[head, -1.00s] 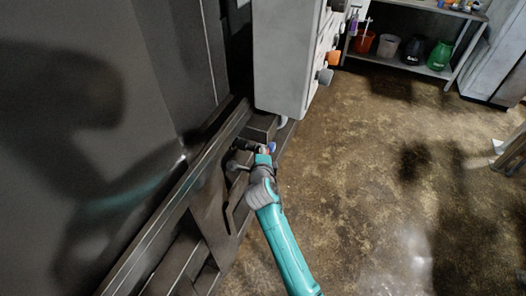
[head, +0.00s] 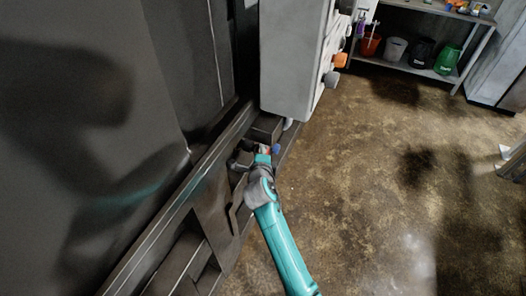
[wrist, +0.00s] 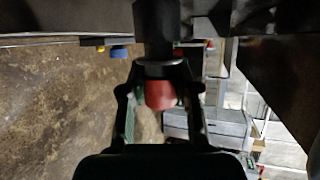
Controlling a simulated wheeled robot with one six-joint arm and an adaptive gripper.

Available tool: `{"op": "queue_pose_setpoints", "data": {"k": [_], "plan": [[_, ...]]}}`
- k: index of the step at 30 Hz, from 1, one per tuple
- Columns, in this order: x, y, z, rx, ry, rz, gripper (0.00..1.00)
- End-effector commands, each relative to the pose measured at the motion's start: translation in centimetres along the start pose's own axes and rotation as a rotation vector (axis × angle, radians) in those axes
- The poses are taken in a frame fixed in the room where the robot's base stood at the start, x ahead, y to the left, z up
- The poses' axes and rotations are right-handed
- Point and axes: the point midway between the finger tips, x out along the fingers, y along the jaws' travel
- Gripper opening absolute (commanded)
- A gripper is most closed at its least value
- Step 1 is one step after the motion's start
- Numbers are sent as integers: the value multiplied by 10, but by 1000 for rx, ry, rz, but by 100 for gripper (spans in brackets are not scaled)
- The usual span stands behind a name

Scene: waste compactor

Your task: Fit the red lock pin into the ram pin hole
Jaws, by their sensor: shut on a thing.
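The red lock pin (wrist: 160,95) shows in the wrist view as a red head below a grey collar, between my gripper's (wrist: 160,75) two fingers. The fingers are shut on it. A dark cylinder (wrist: 155,28) runs up from the collar to the top edge; I cannot tell whether it is the pin's shaft or part of the machine. In the head view my gripper (head: 263,152) is at the compactor's lower dark frame (head: 212,168), just below the grey box. Only a speck of red shows there. The ram pin hole cannot be made out in either view.
A grey control box (head: 290,60) with knobs stands right above my gripper. The dark compactor wall (head: 120,60) fills the left. A shelf (head: 405,64) with coloured buckets stands at the back.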

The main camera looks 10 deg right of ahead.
Motion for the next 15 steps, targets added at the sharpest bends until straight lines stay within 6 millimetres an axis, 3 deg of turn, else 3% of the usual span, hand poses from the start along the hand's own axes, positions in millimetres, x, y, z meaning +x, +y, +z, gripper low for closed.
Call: {"op": "queue_pose_setpoints", "data": {"k": [15], "plan": [[3, -1, 9, 1, -1, -2, 0]]}}
